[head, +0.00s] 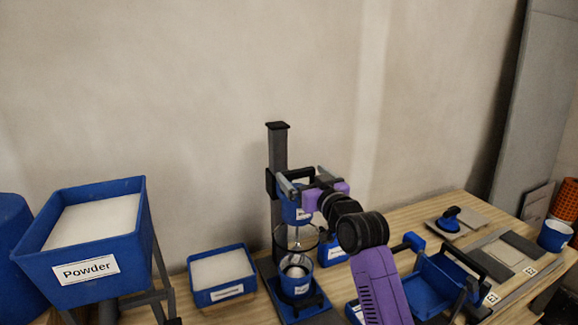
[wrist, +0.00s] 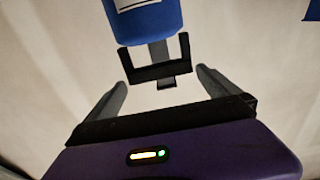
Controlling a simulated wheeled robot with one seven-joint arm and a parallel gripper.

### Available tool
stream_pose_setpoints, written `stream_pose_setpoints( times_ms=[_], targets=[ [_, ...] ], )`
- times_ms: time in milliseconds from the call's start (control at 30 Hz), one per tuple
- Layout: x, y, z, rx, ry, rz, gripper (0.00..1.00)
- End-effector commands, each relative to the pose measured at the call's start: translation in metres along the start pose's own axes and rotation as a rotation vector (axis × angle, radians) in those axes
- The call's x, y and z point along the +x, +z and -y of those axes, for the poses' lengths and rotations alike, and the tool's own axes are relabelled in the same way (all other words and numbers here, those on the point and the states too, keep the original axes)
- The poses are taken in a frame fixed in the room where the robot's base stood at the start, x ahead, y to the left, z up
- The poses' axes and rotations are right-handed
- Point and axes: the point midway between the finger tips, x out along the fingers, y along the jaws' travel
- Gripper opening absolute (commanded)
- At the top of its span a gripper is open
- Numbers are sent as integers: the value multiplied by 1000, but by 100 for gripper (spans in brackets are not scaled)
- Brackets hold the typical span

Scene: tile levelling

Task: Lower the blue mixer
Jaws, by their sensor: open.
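In the wrist view my gripper (wrist: 163,88) is open, and a black bracket or handle (wrist: 157,72) lies just beyond and between the fingertips. I see no contact. My arm partly hides the mixer's right side.
A Powder bin (head: 82,240) stands at left, with a smaller blue tray (head: 221,274) of white material beside the stand. A blue cradle (head: 437,283), a trowel-like tool (head: 449,219), tiles (head: 500,253) and a cup (head: 554,236) occupy the right. The wall is close behind.

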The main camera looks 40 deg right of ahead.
Motion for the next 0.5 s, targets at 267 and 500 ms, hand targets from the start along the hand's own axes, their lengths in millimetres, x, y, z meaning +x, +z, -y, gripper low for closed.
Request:
stream_pose_setpoints(
  times_ms=[267, 500],
  targets=[
    [43, -1, 1, 0, -1, 0, 100],
    [62, -1, 1, 0, -1, -1, 100]
  ],
)
